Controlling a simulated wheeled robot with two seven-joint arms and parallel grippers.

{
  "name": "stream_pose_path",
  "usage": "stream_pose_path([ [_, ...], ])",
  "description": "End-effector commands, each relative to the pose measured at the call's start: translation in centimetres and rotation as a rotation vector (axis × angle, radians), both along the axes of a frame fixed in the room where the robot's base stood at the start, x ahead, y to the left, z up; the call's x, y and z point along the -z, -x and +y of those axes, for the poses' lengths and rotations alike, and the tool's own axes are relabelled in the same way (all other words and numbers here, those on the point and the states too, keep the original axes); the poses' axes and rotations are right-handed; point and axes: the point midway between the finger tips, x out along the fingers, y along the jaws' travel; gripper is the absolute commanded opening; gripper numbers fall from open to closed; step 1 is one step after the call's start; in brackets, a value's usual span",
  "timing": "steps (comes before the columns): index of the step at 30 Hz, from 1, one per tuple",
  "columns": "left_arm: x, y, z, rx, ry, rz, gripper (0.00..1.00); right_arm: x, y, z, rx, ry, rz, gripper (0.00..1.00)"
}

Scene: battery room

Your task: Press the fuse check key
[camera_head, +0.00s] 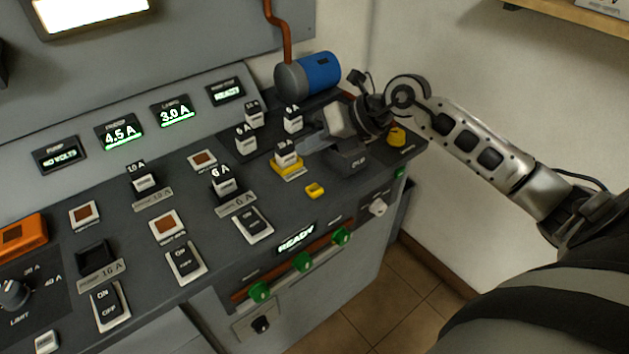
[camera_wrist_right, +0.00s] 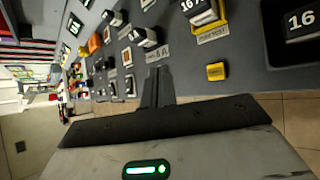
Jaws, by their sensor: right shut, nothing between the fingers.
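A small yellow key (camera_head: 315,190) sits on the sloped panel, in front of a yellow-framed socket (camera_head: 288,172) that holds a fuse (camera_head: 286,154). In the right wrist view the yellow key (camera_wrist_right: 216,71) lies to the right of the fingers, and the fuse in the yellow socket reads 16. My right gripper (camera_head: 303,146) is shut and empty, above the panel behind the yellow key and apart from it. Its closed fingers also show in the right wrist view (camera_wrist_right: 157,75). My left gripper is not in view.
Several fuses stand in sockets, with rocker switches (camera_head: 252,224) in front. A blue cylinder (camera_head: 318,72) lies behind. Green knobs (camera_head: 303,262) line the front edge near a READY display (camera_head: 296,238).

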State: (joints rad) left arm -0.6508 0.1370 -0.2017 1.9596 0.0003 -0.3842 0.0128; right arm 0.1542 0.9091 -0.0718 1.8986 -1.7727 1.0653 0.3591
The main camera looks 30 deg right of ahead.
Motion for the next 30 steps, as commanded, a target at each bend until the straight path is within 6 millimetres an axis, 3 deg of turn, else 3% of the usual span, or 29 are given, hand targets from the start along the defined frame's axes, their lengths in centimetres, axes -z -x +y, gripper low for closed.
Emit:
stream_pose_path([
  [1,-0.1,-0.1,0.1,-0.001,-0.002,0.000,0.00,-0.2,-0.2,-1.1,0.009,0.048,0.009,0.00],
  [5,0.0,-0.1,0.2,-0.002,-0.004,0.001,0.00,-0.1,-0.2,-2.2,0.020,0.103,0.025,0.00],
  [17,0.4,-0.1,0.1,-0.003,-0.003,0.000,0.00,0.5,-0.1,-2.2,0.018,0.102,0.026,0.00],
  [30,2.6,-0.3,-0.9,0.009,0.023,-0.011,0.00,6.4,-0.1,-2.1,0.019,0.101,0.026,0.00],
])
